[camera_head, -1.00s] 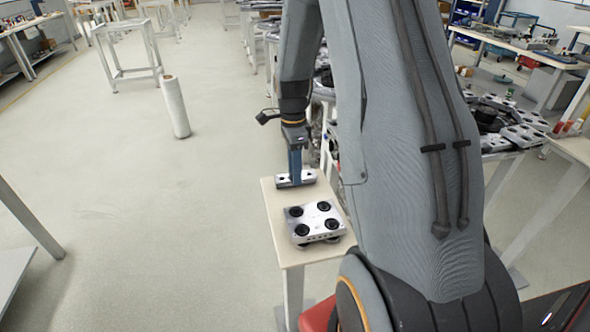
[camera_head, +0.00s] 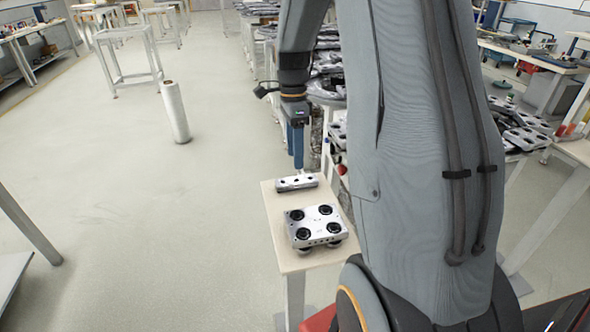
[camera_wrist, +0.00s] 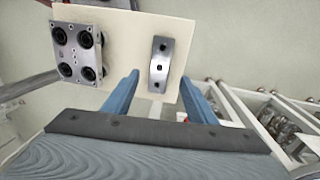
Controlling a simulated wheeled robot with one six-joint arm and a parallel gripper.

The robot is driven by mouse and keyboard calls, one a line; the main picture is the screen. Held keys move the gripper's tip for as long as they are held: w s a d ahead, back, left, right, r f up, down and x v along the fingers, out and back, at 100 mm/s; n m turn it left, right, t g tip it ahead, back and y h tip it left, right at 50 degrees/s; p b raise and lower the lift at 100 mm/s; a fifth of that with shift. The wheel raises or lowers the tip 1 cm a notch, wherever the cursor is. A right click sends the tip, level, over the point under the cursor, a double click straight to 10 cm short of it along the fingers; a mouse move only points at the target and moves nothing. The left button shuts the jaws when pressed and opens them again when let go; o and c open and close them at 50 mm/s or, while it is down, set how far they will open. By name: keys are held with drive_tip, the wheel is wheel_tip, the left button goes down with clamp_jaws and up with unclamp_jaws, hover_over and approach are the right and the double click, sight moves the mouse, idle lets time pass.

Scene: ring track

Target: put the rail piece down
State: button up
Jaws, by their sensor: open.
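The rail piece (camera_head: 297,183), a short silver bar with dark holes, lies on the far end of a small cream table (camera_head: 279,212). In the wrist view the rail piece (camera_wrist: 161,62) lies on the tabletop beyond the fingertips. My gripper (camera_head: 297,163) is just above the rail piece in the head view, apart from it. In the wrist view the two blue fingers of my gripper (camera_wrist: 160,78) are spread wide with nothing between them.
A silver carriage with round black wheels (camera_head: 314,225) stands on the near part of the same table; it also shows in the wrist view (camera_wrist: 79,52). A white roll (camera_head: 175,110) stands on the floor at left. Shelves of parts (camera_head: 328,75) stand behind the arm.

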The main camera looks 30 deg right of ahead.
wheel_tip(320, 180, up, 5)
drive_tip(key=s+a+f+n+t, duration=0.1)
drive_tip(key=s+a+f+n, duration=0.2)
drive_tip(key=s+a+n, duration=0.4)
drive_tip(key=s+a+f+n+t, duration=0.1)
drive_tip(key=s+a+f+n, duration=0.3)
drive_tip(key=s+a+n, duration=0.4)
drive_tip(key=s+n, duration=0.1)
drive_tip(key=n, duration=0.5)
drive_tip(key=shift+s+a+b, duration=0.25)
drive_tip(key=shift+s+b, duration=0.1)
drive_tip(key=shift+b, duration=0.05)
